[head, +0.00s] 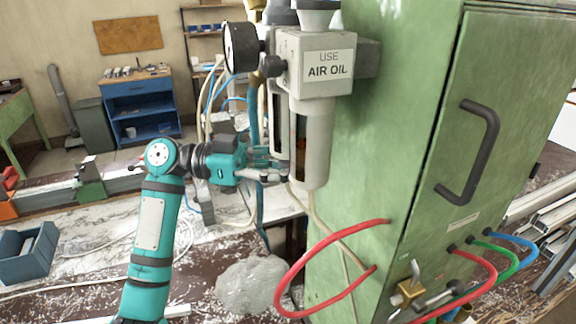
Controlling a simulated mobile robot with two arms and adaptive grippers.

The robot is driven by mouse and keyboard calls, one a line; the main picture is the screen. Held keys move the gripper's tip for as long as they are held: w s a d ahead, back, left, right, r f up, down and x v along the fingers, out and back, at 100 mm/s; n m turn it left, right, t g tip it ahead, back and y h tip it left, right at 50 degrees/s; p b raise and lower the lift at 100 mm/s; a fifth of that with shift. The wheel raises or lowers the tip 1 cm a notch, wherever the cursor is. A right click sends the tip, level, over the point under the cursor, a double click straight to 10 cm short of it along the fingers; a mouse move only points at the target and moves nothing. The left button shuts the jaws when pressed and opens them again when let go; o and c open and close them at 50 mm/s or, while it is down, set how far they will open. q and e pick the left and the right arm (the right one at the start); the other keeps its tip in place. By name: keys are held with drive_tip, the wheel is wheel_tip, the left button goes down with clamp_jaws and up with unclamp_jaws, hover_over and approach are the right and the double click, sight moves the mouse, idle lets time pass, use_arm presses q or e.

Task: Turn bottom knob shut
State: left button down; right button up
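The grey air-oil unit (316,80) with the label "USE AIR OIL" is mounted on the side of the green cabinet (385,130). A pale cylinder (314,150) hangs below its body, with a narrower slotted part beside it on the left. A small dark knob (272,66) sits on the unit's left side. I cannot clearly make out a bottom knob; the gripper covers part of the unit's lower left. My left gripper (276,164) points right, its fingers at the lower end of the narrower part. Contact and finger gap are unclear. My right gripper is out of view.
A round gauge (241,47) sticks out left of the unit. A red hose (330,255) loops out from the cabinet below. A brass valve (408,290) and a black door handle (475,150) are on the cabinet. Several hoses hang behind the gripper.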

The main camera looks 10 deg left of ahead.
use_arm(q)
drive_tip(key=shift+t+b, duration=0.3)
drive_tip(key=shift+n, duration=0.3)
